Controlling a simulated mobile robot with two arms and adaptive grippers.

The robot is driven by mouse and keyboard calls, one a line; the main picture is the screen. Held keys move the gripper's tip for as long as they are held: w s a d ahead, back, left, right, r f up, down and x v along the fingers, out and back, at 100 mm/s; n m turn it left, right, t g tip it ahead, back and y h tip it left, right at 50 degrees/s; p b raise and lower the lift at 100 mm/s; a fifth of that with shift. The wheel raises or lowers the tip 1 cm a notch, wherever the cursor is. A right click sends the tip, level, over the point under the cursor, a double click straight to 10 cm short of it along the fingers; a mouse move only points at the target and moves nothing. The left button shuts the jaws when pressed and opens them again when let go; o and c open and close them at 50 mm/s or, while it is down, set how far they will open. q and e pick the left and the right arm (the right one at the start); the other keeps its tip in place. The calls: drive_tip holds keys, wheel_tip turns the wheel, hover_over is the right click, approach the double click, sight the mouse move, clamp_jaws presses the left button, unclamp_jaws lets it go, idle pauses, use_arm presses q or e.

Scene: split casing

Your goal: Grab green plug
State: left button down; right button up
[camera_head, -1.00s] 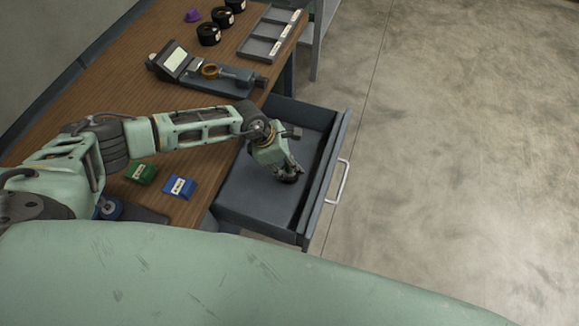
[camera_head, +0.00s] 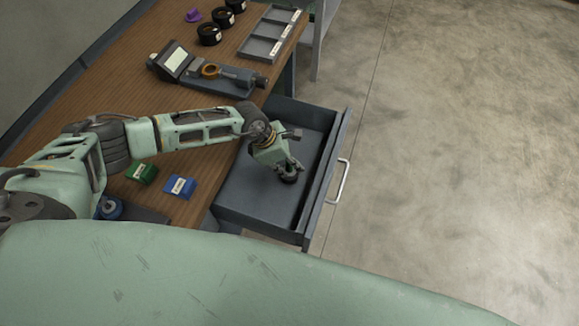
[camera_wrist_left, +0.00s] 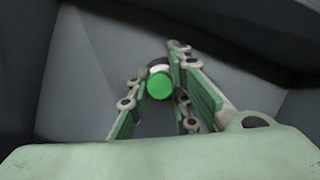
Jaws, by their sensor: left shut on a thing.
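The green plug (camera_wrist_left: 160,85) shows in the left wrist view as a bright green round end with a pale band and a dark part behind it. My left gripper (camera_wrist_left: 158,80) is shut on it, with a finger on either side. In the head view my left gripper (camera_head: 289,170) points down inside the open drawer (camera_head: 258,203), with a dark round end of the held thing showing below the fingers. The fingers hide much of the plug there. My right gripper is in neither view.
A grey tray (camera_head: 265,47), black round things and a purple piece (camera_head: 193,15) stand farther back. The drawer floor around my gripper is clear.

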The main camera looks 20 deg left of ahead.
use_arm(q)
drive_tip(key=shift+w+r, duration=0.2)
drive_tip(key=shift+r, duration=0.05)
